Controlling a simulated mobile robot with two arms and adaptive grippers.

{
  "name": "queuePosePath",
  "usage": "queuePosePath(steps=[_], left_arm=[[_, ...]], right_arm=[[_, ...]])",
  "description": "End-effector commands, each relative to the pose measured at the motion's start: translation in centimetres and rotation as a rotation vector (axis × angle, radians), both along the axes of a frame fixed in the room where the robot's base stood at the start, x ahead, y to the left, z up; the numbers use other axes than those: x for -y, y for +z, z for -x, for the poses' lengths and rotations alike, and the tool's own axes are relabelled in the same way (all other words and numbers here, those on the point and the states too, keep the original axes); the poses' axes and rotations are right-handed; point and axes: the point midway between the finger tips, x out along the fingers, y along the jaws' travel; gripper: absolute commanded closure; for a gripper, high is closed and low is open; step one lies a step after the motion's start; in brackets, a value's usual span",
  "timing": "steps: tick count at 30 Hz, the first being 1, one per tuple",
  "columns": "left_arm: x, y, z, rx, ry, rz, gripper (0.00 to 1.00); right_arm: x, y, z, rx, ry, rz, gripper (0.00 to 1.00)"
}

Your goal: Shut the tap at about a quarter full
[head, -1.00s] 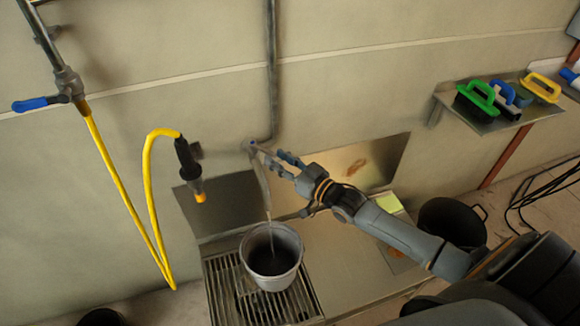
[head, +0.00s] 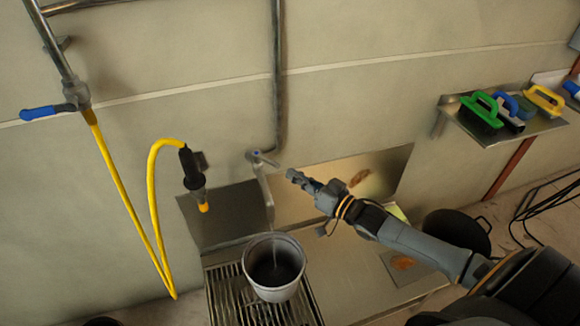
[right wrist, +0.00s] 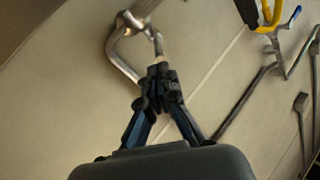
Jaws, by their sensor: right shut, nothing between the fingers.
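The grey tap (head: 262,158) stands out from the wall at the foot of a pipe, with its lever pointing right and its spout hanging down. A pale grey bucket (head: 274,289) stands upright under the spout on a floor grate. A thin pale streak shows below the spout inside the bucket and looks like running water. The bucket's inside is dark and I cannot read the level. My right gripper (head: 293,177) is shut and empty, just right of the tap and apart from it. In the right wrist view its closed fingers (right wrist: 160,76) show, with the curved metal tap (right wrist: 122,45) beyond.
A yellow hose (head: 154,215) with a black nozzle (head: 190,168) hangs left of the tap, below a blue-handled valve (head: 45,112). A wall shelf (head: 475,130) at right holds several brushes. A black bucket (head: 455,228) stands on the floor behind my right arm.

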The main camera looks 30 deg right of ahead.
Motion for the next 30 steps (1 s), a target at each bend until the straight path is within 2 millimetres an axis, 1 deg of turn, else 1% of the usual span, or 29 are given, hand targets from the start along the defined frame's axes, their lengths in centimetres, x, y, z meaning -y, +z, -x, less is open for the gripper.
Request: queuePosePath(steps=[3,8,12,15,18,21,24,26,30], left_arm=[[0.0,0.2,0.0,0.0,0.0,0.0,0.72],[0.0,0.3,0.0,0.0,0.0,0.0,0.72],[0.1,0.4,0.0,0.001,0.0,0.001,0.72],[0.1,0.5,0.0,0.001,0.0,0.001,0.72],[0.0,0.5,0.0,0.001,0.0,0.001,0.72],[0.0,0.5,0.0,0.001,0.0,0.001,0.72],[0.1,0.2,0.0,0.001,0.001,0.001,0.72],[0.0,-0.1,0.0,0.001,0.001,0.001,0.72],[0.0,-1.5,0.0,0.001,0.001,0.0,0.72]], right_arm=[[1.5,0.2,-0.3,-0.069,0.054,-0.161,1.0],[3.8,0.6,-0.3,-0.197,0.127,-0.396,1.0],[6.3,0.9,0.1,-0.33,0.171,-0.583,1.0],[7.9,1.3,0.4,-0.414,0.189,-0.691,1.0],[9.1,1.5,0.7,-0.479,0.198,-0.768,1.0],[9.8,1.6,0.9,-0.516,0.201,-0.813,1.0],[9.8,1.6,0.7,-0.529,0.203,-0.832,1.0],[9.5,1.4,0.4,-0.53,0.204,-0.834,1.0],[8.2,1.2,-1.3,-0.526,0.207,-0.834,1.0]])
